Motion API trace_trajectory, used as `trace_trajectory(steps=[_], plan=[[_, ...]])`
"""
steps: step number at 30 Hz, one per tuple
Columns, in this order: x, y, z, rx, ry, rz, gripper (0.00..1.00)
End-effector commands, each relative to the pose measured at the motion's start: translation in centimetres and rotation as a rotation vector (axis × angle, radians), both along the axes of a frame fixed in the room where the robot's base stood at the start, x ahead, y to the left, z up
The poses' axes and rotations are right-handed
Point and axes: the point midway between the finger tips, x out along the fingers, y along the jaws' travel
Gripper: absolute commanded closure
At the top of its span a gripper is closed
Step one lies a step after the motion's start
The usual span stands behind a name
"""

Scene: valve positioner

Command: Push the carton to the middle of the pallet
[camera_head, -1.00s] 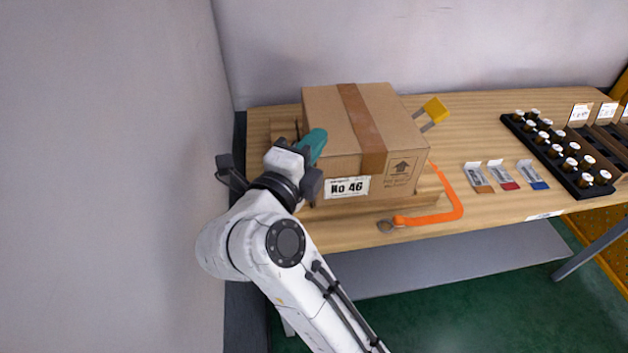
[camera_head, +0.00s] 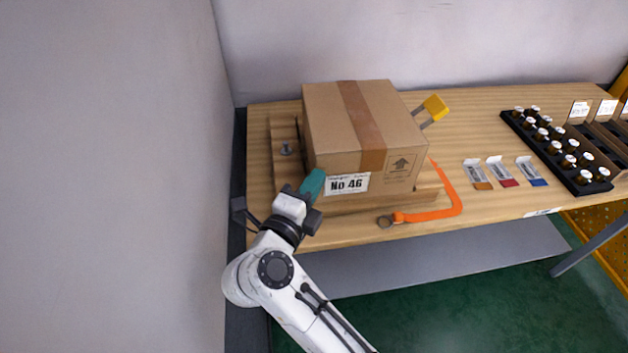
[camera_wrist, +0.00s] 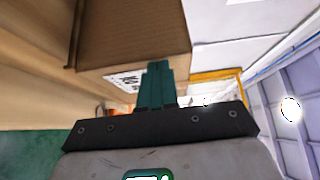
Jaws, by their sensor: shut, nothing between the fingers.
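The carton (camera_head: 345,125) is a brown box with a tape strip and a "No 46" label. It sits on the wooden pallet (camera_head: 284,165), whose bare slats show along the carton's left side and front edge. My gripper (camera_head: 316,178) has teal fingers, shut and empty, at the carton's front left corner beside the label. I cannot tell whether they touch it. In the wrist view the carton (camera_wrist: 130,35) fills the upper middle, with the shut fingers (camera_wrist: 156,75) in front of its label end.
A yellow-handled item (camera_head: 435,107) sticks out behind the carton. Small packets (camera_head: 504,172) and a black bottle rack (camera_head: 560,150) stand further right. A wall closes off the left side.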

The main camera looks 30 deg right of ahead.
Motion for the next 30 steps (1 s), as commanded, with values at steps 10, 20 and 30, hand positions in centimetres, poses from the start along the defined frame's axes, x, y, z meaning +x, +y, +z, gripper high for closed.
trace_trajectory(steps=[10,20,30], plan=[[2.2,-0.4,0.3,-0.001,0.000,-0.003,1.00],[5.8,-1.1,0.1,0.000,0.000,-0.005,1.00],[5.8,-1.2,0.1,0.000,0.000,-0.010,1.00]])
